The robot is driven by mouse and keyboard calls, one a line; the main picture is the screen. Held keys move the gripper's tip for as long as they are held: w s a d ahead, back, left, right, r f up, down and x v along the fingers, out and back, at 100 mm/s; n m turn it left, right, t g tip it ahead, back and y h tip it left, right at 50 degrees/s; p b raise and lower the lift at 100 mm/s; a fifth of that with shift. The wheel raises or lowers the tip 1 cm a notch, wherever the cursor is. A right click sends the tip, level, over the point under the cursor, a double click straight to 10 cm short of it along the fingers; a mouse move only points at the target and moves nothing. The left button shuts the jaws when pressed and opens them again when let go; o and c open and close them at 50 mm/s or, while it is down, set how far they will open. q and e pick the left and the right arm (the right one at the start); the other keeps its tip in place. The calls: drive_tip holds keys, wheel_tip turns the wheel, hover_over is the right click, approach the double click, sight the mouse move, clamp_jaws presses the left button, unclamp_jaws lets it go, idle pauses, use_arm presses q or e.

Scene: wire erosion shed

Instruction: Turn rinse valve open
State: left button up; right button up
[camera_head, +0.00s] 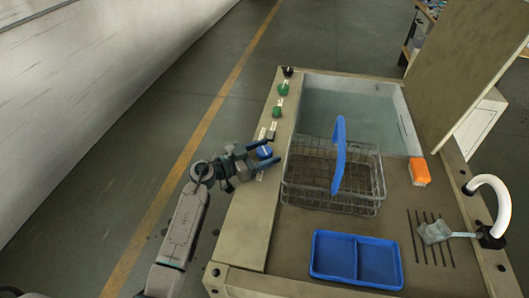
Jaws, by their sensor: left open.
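A row of controls runs along the left ledge of the machine. A blue knob (264,152) with a pale mark is the nearest one; it is likely the rinse valve, but its label is too small to read. My left gripper (268,154) is at this knob, open, with one finger on its far side and one on its near side. I cannot tell whether the fingers touch it. The right gripper is not in view.
Two green knobs (277,112) and a black knob (288,71) stand farther along the ledge. A wire basket (300,187) with a blue handle (338,155) sits right of the gripper. A blue divided tray (357,259), an orange-and-white brush (420,171) and a white curved spout (497,194) are farther right.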

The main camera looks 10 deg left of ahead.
use_arm(q)
drive_tip(key=shift+a, duration=0.1)
drive_tip(key=b+v, duration=0.1)
drive_tip(key=v, duration=0.9)
drive_tip(key=shift+s+a, duration=0.2)
drive_tip(key=shift+s, duration=0.1)
drive_tip(key=shift+o, duration=0.2)
